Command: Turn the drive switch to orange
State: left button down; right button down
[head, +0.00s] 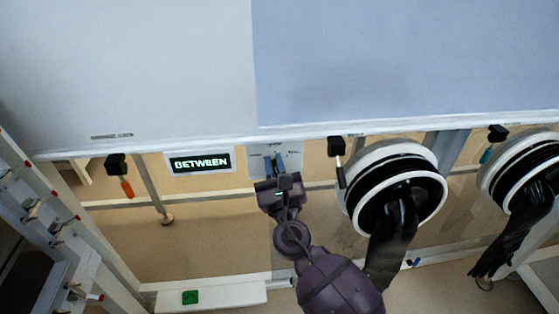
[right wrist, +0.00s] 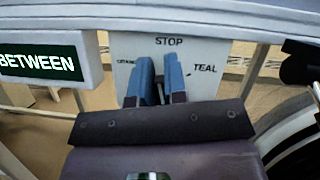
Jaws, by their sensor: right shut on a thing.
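The drive switch's pale plate (head: 292,158) hangs under the front edge of the glovebox. In the right wrist view the plate (right wrist: 205,50) carries STOP at the top, ORANGE at the left, partly covered, and TEAL at the right. My right gripper (head: 274,166) is shut on the switch's handle, its two blue fingers (right wrist: 160,78) in front of the plate. The handle itself is hidden by the fingers, so its angle cannot be read. The display (head: 200,163) left of the plate reads BETWEEN, also in the right wrist view (right wrist: 40,65). My left gripper is out of view.
A black round glove port (head: 355,205) with a hanging black glove (head: 393,240) is right of my arm. A second port (head: 495,190) is farther right. An orange-handled tool (head: 126,187) hangs at left. A ladder-like rack (head: 60,205) stands at far left.

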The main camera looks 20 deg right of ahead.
jog(key=shift+w+a+r+n+y+p, duration=0.15)
jog(key=shift+n+y+p, duration=0.45)
jog(key=shift+n, duration=0.4)
jog(key=shift+s+a+r+n+y+p, duration=0.1)
jog(key=shift+n+y+p, duration=0.45)
jog(key=shift+n, duration=0.45)
jog(key=shift+f+n, duration=0.3)
jog(key=shift+n, duration=0.1)
jog(key=shift+f, duration=0.1)
jog(key=c, duration=1.2)
grip_release()
jog(key=shift+o, duration=0.2)
jog(key=d+v, duration=0.1)
jog(key=v, duration=0.9)
jog(key=shift+s+a, duration=0.4)
jog(key=shift+a, duration=0.15)
